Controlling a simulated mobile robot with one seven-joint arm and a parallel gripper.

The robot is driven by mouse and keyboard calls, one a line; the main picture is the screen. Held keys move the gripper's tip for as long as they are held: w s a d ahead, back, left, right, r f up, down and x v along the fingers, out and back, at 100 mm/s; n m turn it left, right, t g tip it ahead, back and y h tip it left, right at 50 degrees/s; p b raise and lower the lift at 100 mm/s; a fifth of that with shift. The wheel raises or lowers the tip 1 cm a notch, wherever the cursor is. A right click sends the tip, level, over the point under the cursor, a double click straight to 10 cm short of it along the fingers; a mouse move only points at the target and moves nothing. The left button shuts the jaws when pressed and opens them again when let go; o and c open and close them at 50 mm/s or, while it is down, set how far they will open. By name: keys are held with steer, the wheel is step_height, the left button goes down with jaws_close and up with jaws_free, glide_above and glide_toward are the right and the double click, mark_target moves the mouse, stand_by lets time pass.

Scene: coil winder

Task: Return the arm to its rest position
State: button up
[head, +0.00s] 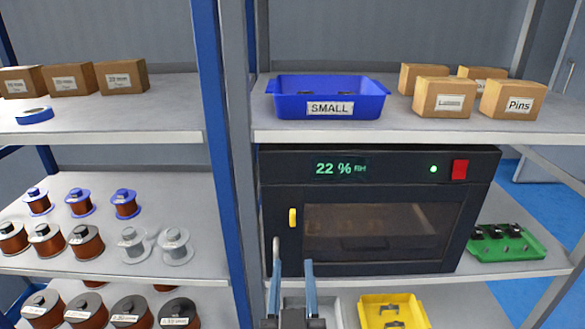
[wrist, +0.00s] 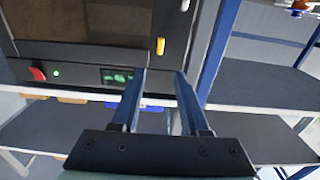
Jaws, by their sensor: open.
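My gripper (head: 291,287) shows at the bottom middle of the head view, below and in front of the black drying cabinet. Its two blue fingers are apart with nothing between them. The gripper also shows in the wrist view (wrist: 158,95), its fingers pointing toward the cabinet and shelves. The black cabinet (head: 380,262) has its door shut, a yellow handle (head: 293,217), a green "22 % RH" display and a red switch. In the wrist view the cabinet (wrist: 60,60) appears upside down. Most of my arm is hidden.
A blue bin (head: 285,103) labelled SMALL and several cardboard boxes (head: 515,98) stand above the cabinet. Several spools (head: 84,240) fill the left shelves. A green tray (head: 525,247) sits right of the cabinet; a yellow tray (head: 420,312) is below. A blue shelf post (head: 222,170) stands left of my gripper.

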step_height(320, 180, up, 22)
steer(key=t+p, duration=0.2)
steer(key=t, duration=0.2)
steer(key=s+r+t, duration=0.2)
steer(key=s+r, duration=0.3)
steer(key=r, duration=0.5)
steer(key=s+r+t, duration=0.3)
steer(key=s+r, duration=0.3)
steer(key=r, duration=0.4)
steer(key=shift+s+p, duration=0.15)
steer(key=shift+p, duration=0.25)
steer(key=shift+a, duration=0.1)
